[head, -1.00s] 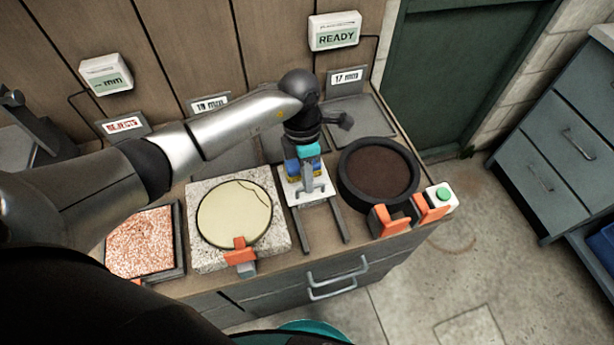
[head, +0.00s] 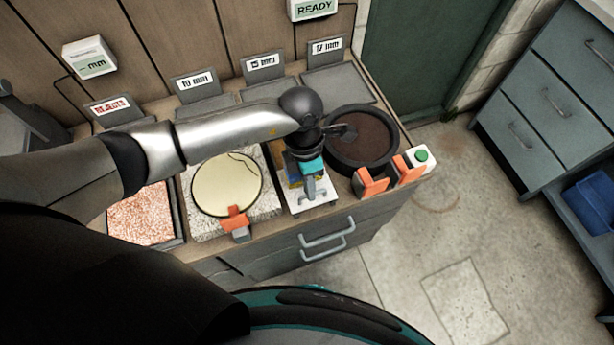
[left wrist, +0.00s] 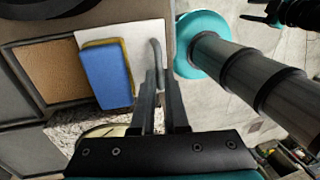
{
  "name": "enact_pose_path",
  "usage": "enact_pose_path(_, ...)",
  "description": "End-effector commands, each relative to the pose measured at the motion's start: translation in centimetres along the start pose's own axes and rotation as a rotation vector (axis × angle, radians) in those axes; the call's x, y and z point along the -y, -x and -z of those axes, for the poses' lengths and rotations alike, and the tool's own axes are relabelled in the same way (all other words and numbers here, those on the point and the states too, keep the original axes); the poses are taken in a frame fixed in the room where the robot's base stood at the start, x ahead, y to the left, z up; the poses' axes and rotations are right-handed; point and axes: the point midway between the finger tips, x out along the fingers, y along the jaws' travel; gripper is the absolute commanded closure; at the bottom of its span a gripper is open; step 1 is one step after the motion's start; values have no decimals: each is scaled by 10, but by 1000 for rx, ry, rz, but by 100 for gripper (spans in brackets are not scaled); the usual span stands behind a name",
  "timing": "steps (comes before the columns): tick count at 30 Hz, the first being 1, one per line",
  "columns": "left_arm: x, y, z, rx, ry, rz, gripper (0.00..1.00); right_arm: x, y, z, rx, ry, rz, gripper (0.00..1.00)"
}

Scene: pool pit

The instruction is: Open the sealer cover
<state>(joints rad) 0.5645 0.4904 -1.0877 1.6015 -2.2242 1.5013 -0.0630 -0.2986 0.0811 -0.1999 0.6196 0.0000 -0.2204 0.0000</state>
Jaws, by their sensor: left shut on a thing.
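The sealer cover appears to be the white sliding plate (head: 316,200) on the bench, with a grey bar handle on its front part. My left gripper (head: 309,180) reaches down over it from behind and is shut on the handle. In the left wrist view my fingers (left wrist: 158,82) close around the grey handle (left wrist: 156,52) on the white plate (left wrist: 138,32). A blue block with a yellow edge (left wrist: 108,66) lies on the plate beside the handle. A brown surface in a dark frame (left wrist: 46,68) shows beyond the plate.
A black round pan (head: 333,150) with dark filling stands right of the cover. A cream disc on a speckled slab (head: 226,188) lies left. Orange clips (head: 371,181) and a green button (head: 421,155) sit at the bench's front edge. Drawer handles (head: 327,232) project below.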

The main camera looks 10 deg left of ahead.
Motion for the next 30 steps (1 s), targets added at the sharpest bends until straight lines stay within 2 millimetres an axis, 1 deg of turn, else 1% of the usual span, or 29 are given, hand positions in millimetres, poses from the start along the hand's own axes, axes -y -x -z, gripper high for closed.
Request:
enact_pose_path(3,0,0,0,1,0,1,100,0,0,0,-1,0,0,50)
enact_pose_path(4,0,0,0,1,0,1,84,0,0,0,-1,0,0,50)
enact_pose_path(11,0,0,0,1,0,1,59,0,0,1,-1,0,0,50)
enact_pose_path(19,0,1,0,1,0,1,58,0,0,0,-1,0,0,50)
enact_pose_path(22,-1,8,-1,2,0,0,58,0,1,1,-1,0,1,50)
enact_pose_path(26,-1,30,-1,3,-2,-3,58,0,5,1,-1,0,1,50)
enact_pose_path(30,-2,64,-1,5,-2,-5,58,1,8,1,-1,0,1,50)
